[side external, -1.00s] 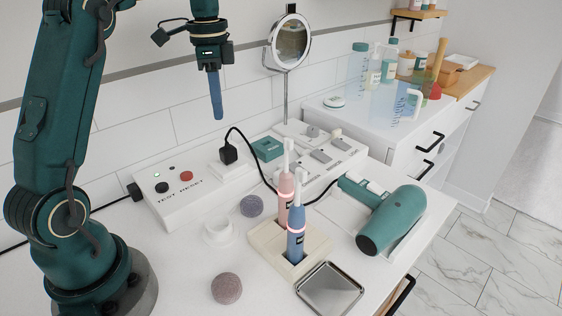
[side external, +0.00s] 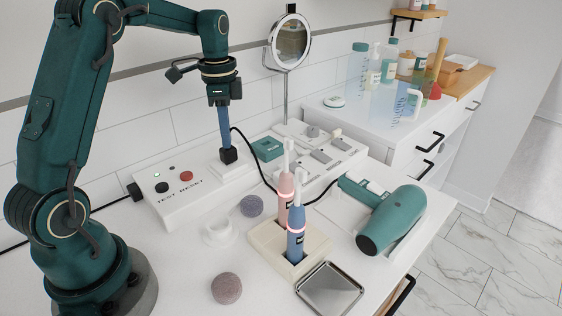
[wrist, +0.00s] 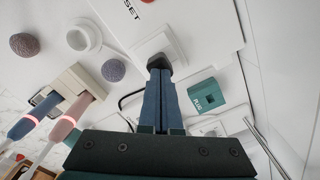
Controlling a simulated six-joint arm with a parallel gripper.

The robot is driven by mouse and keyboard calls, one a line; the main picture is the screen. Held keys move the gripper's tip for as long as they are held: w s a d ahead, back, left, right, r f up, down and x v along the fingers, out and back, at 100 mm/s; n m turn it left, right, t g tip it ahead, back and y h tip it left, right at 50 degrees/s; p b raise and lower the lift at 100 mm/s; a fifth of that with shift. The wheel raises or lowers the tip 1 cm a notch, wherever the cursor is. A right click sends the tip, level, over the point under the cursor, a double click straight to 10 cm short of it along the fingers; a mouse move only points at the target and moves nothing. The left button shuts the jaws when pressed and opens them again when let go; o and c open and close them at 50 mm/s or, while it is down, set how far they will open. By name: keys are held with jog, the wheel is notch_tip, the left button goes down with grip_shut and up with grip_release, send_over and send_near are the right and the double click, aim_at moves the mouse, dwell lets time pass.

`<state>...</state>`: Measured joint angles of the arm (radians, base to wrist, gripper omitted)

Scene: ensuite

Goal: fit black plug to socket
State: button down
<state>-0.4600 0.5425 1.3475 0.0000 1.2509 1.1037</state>
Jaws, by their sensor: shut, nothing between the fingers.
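The black plug (side external: 228,156) stands upright at the white socket plate (side external: 222,172) on the right end of the white test box. Its black cord runs off to the right. My gripper (side external: 226,146) points straight down with its long blue fingers together and empty. The fingertips are right at the top of the plug, seemingly touching it. In the wrist view the shut fingers (wrist: 160,76) end at the plug (wrist: 159,62), and they hide part of it. How deep the plug sits in the socket cannot be seen.
A teal block (side external: 267,149) stands just right of the plug. The test box (side external: 178,196) carries red and black buttons. Two toothbrushes in a stand (side external: 262,240), a teal hair dryer (side external: 392,220) and a round mirror (side external: 290,41) are nearby. Free counter lies at the front left.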

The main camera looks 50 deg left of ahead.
jog(key=shift+f, duration=0.45)
dwell(0.3)
jog(key=shift+r, duration=0.1)
jog(key=shift+r, duration=3.75)
jog(key=s+d+r+t, duration=0.3)
jog(key=s+d+r, duration=0.35)
jog(key=d, duration=0.35)
jog(key=s+d+f+n+t, duration=0.2)
jog(key=s+d+f+n, duration=0.3)
jog(key=s+f+n, duration=0.2)
jog(key=shift+s+f+t, duration=0.3)
jog(key=shift+s+f, duration=0.25)
jog(key=shift+s, duration=0.4)
